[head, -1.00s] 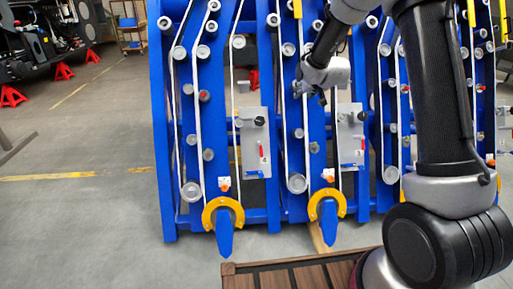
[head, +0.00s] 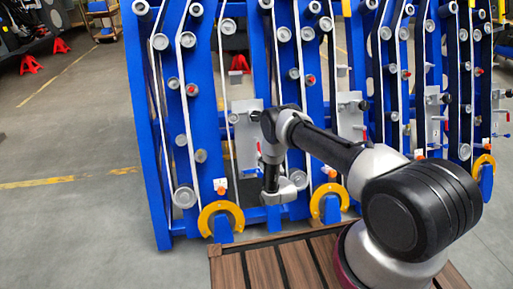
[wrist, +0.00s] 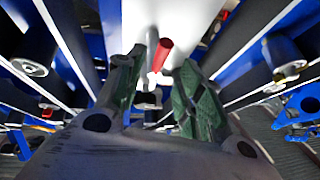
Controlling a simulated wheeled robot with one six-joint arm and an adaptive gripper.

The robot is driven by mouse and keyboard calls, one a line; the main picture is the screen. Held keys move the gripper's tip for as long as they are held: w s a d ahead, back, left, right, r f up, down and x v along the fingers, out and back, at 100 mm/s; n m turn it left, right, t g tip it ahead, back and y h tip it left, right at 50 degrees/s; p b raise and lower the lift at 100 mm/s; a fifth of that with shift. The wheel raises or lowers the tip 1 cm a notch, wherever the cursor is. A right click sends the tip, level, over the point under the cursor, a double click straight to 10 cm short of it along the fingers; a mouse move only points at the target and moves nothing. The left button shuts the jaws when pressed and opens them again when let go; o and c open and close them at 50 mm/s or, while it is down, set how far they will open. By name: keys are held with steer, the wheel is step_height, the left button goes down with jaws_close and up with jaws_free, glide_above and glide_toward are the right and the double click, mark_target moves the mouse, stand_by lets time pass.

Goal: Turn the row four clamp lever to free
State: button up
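A clamp lever with a red handle (wrist: 160,55) stands out from a pale plate (wrist: 190,20) in the wrist view. My gripper (wrist: 157,75) has two green-padded fingers spread apart, pointing at that plate. The red handle appears in the gap between the fingertips; I cannot tell whether either pad touches it. In the head view my arm bends down in front of the leftmost grey plate (head: 243,125), and the fingers are not clearly visible there. A small red handle (head: 259,148) shows beside my arm. No row number can be read.
Blue frame rows (head: 205,130) with rollers and white belts stand side by side. Further grey plates (head: 350,115) sit to the right. Yellow rings (head: 221,217) are low on the frame. A wooden slatted deck (head: 290,265) lies in front. Open floor is at left.

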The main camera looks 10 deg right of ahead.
mark_target(259, 148)
steer(key=w, duration=0.5)
steer(key=w+a, duration=0.1)
steer(key=w, duration=0.1)
steer(key=shift+w+a, duration=0.1)
steer(key=shift+w, duration=0.1)
steer(key=shift+c, duration=0.3)
jaws_close()
